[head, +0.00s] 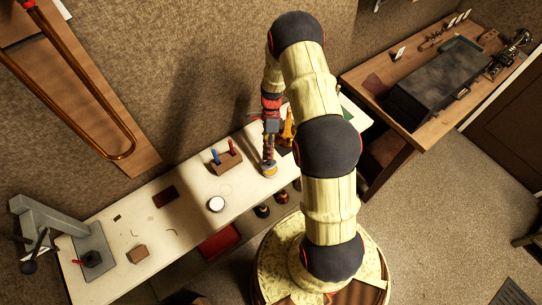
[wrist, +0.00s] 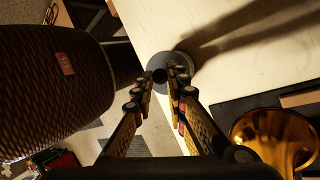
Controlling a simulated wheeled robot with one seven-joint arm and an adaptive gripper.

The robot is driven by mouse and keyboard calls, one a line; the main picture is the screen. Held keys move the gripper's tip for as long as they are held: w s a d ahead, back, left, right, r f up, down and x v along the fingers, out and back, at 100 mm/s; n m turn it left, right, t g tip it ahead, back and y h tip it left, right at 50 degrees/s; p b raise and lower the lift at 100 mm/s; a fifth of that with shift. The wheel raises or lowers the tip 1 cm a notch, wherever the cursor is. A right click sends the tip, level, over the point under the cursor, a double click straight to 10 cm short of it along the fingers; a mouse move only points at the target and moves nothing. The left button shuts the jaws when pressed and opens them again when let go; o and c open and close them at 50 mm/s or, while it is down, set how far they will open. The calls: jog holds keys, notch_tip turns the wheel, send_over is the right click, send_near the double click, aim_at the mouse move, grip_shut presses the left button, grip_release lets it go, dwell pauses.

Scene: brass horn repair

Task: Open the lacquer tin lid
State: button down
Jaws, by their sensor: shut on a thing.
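The lacquer tin (head: 269,173), a small round can with a yellow band, stands near the front edge of the white bench in the head view. My gripper (head: 268,158) points straight down onto its top. In the wrist view my gripper (wrist: 163,73) has its two fingertips closed around a small dark knob at the middle of the round grey lid (wrist: 183,62). The fingers hide part of the lid. I cannot tell whether the lid is apart from the tin.
A brass horn bell (wrist: 275,138) stands near my gripper. Several dark jars stand below the front edge.

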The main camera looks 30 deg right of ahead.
jog(key=w+g+b, duration=0.2)
jog(key=g, duration=0.1)
jog(key=shift+f+m, duration=0.15)
jog(key=shift+m, duration=0.15)
jog(key=shift+w+g+b, duration=0.25)
jog(key=shift+g+b, duration=0.05)
jog(key=shift+b, duration=0.15)
jog(key=c, duration=1.9)
grip_release()
jog(key=shift+o, duration=0.8)
jog(key=shift+r, duration=0.25)
notch_tip(320, 180, up, 10)
jog(key=shift+f, duration=0.15)
